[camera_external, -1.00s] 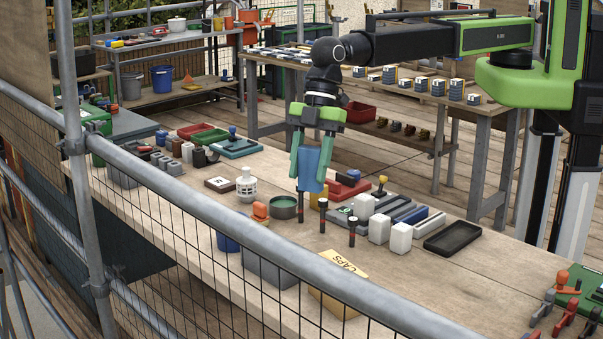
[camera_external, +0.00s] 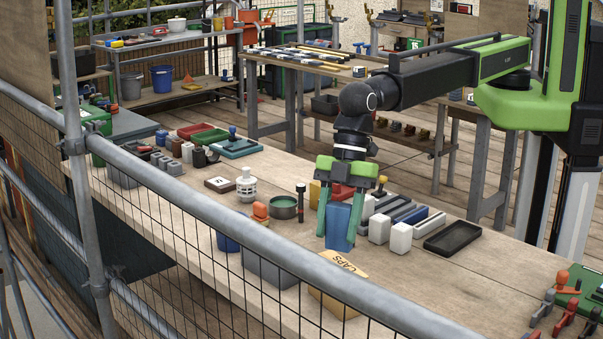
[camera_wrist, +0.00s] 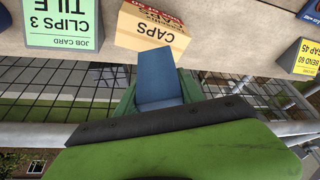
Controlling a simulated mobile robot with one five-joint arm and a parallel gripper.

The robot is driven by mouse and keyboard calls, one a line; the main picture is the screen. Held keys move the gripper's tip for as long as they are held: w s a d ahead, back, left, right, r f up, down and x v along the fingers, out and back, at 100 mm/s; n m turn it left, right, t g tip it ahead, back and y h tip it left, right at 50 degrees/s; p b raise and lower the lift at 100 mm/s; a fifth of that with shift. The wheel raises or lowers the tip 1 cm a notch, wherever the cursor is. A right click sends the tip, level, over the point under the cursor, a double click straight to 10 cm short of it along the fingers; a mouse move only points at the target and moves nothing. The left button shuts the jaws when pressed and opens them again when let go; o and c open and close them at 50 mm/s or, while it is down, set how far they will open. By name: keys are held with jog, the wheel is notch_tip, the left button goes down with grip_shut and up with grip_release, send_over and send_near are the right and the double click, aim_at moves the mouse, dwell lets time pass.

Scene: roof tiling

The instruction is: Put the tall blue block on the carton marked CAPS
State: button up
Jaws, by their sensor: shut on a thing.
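My gripper (camera_external: 340,216) is shut on the tall blue block (camera_external: 340,227) and holds it upright over the bench's near side. The carton marked CAPS (camera_external: 345,263) stands at the bench's near edge, just below and in front of the block in the external view. The rail hides part of the carton there. In the wrist view the blue block (camera_wrist: 156,75) is between my fingers, and the lettered CAPS carton (camera_wrist: 150,30) shows just beyond its end. I cannot tell whether block and carton touch.
White blocks (camera_external: 400,238) and a black tray (camera_external: 452,237) lie to the right of my gripper. A round green tin (camera_external: 284,208) and a grey bin (camera_external: 270,268) are to the left. A metal rail (camera_external: 230,221) runs along the near side. A CLIPS 3 card (camera_wrist: 62,22) shows in the wrist view.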

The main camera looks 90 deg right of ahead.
aim_at(336, 247)
notch_tip(336, 247, down, 4)
jog(key=b, duration=0.4)
jog(key=shift+f, duration=0.2)
jog(key=shift+r, duration=0.3)
jog(key=shift+f, duration=0.25)
jog(key=o, duration=1.4)
jog(key=shift+c, duration=0.2)
jog(key=shift+r, duration=0.1)
jog(key=p+v, duration=1.1)
jog(key=v, duration=0.1)
jog(key=shift+r, duration=0.15)
